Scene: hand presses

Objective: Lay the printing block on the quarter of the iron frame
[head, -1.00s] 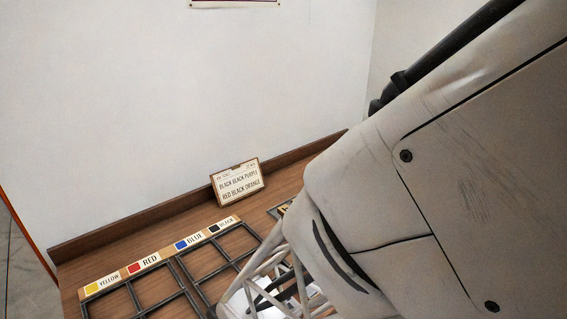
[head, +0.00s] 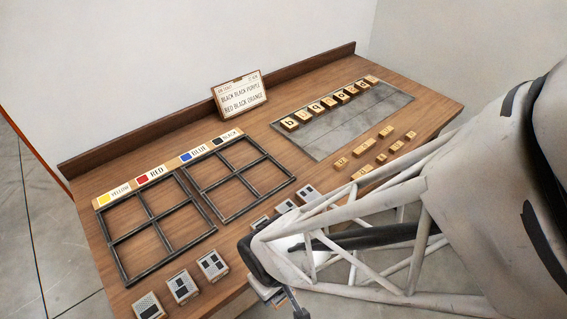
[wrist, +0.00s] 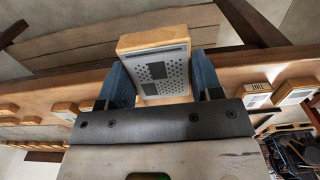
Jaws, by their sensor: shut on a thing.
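My gripper (wrist: 163,82) is shut on a printing block (wrist: 160,50) in the wrist view, with a blue finger on each side. The block has a wooden body and a grey face with dots and dark rectangles. In the head view my arm's end is low in the middle, in front of the bench edge, with the grip mostly hidden. Two dark iron frames, a left one (head: 172,258) and a right one (head: 258,201), lie flat on the bench, each split into quarters. All their quarters look empty.
A label strip (head: 168,170) with yellow, red, blue and black swatches runs behind the frames. A card (head: 240,96) reads BLACK BLACK PURPLE, RED BLACK ORANGE. Other blocks (head: 183,287) line the front edge.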

